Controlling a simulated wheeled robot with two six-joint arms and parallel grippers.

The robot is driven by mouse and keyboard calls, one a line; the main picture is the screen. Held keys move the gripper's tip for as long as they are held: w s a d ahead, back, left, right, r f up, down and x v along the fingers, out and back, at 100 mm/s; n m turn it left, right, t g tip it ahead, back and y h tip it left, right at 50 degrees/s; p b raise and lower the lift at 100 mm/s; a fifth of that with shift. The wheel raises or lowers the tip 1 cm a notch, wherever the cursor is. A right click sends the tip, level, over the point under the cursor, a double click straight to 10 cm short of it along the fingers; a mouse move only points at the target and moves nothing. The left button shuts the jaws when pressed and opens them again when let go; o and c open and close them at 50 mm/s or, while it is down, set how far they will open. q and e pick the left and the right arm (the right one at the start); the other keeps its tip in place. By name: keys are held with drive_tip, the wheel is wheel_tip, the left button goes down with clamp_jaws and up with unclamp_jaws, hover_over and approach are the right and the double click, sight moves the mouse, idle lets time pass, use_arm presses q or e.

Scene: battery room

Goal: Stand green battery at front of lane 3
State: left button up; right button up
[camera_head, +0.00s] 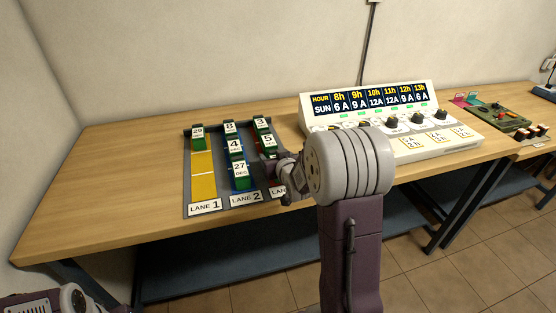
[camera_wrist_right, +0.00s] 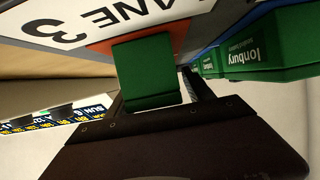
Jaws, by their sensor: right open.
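In the right wrist view a green battery (camera_wrist_right: 146,72) stands on the red strip of lane 3 (camera_wrist_right: 103,46), close to the lane 3 label (camera_wrist_right: 100,18). My right gripper (camera_wrist_right: 157,88) is open, with its dark fingers on either side of this battery. In the head view my right gripper (camera_head: 277,172) reaches over the front of lane 3 and hides the battery there. Two other green batteries, labelled 3 (camera_head: 262,123) and 5 (camera_head: 267,141), stand farther back in lane 3. My left gripper is not in view; only part of its arm shows at the bottom left.
Lane 2 (camera_head: 246,198) beside it holds green batteries labelled 8, 4 and 27 DEC. Lane 1 (camera_head: 203,188) has one battery labelled 29 at its back and bare yellow in front. A white control panel (camera_head: 440,145) with knobs stands to the right. The table's left end is clear.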

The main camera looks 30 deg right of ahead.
drive_tip(key=v, duration=0.5)
drive_tip(key=shift+s+r+p, duration=0.1)
drive_tip(key=shift+r+p, duration=0.1)
drive_tip(key=shift+p, duration=0.1)
drive_tip(key=v, duration=0.1)
drive_tip(key=b+v, duration=0.1)
drive_tip(key=v, duration=0.1)
drive_tip(key=b+v, duration=0.1)
drive_tip(key=shift+s+a+f, duration=0.1)
drive_tip(key=shift+s+f, duration=0.1)
drive_tip(key=shift+s, duration=0.1)
drive_tip(key=shift+s+a+r+b, duration=0.15)
drive_tip(key=shift+s+r+b, duration=0.15)
drive_tip(key=shift+s+b, duration=0.35)
drive_tip(key=shift+s+r, duration=0.3)
drive_tip(key=shift+s, duration=0.05)
